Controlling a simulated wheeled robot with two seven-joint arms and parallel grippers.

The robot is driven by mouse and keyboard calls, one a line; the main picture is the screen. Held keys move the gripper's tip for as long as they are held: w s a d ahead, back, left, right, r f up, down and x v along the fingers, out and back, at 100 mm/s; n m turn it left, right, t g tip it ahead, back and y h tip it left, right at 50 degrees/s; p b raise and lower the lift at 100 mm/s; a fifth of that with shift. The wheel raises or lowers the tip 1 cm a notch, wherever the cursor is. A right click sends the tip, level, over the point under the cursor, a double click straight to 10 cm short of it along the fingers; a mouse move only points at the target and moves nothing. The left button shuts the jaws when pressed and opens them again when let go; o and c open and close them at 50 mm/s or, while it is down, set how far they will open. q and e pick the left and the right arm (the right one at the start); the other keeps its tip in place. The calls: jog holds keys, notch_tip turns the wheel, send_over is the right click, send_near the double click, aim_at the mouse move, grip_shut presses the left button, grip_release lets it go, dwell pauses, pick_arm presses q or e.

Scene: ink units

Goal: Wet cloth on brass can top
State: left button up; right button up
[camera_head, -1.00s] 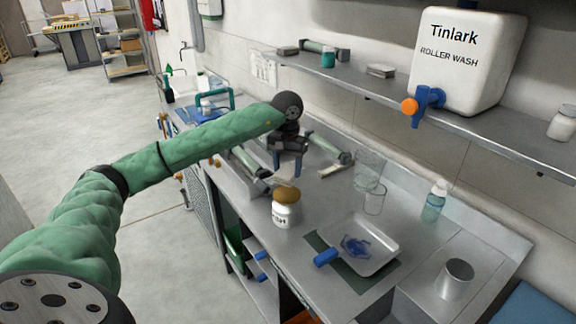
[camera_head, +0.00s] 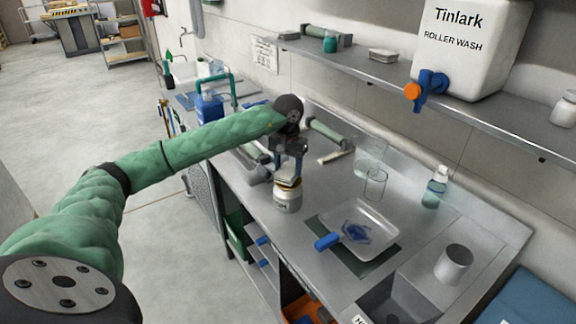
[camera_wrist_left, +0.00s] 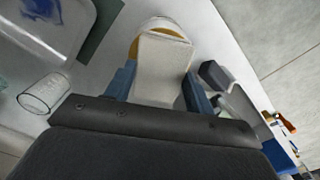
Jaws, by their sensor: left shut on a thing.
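My left gripper (camera_head: 289,170) is shut on a pale folded cloth (camera_head: 288,181), directly above the can. The can (camera_head: 287,199) is a white-bodied tin with a label and a brass-coloured top, upright on the steel bench. In the left wrist view the cloth (camera_wrist_left: 160,68) hangs flat between the blue fingers (camera_wrist_left: 157,88) and covers much of the top. The brass rim and white edge of the can (camera_wrist_left: 163,24) show beyond it. The cloth looks at or just above the top; I cannot tell whether it touches. My right gripper is out of view.
A white tray (camera_head: 385,232) with blue ink and a blue-handled roller (camera_head: 328,241) lie right of the can. A green roller (camera_head: 327,132) lies behind the gripper.

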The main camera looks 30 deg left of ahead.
aim_at(288, 170)
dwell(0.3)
pick_arm(q)
jog(key=shift+f+b, duration=1.05)
jog(key=shift+f, duration=0.05)
dwell(1.8)
jog(key=shift+f+b, duration=0.1)
jog(key=shift+b, duration=0.35)
dwell(2.0)
jog(key=shift+r+p, duration=0.6)
jog(key=shift+r, duration=2.95)
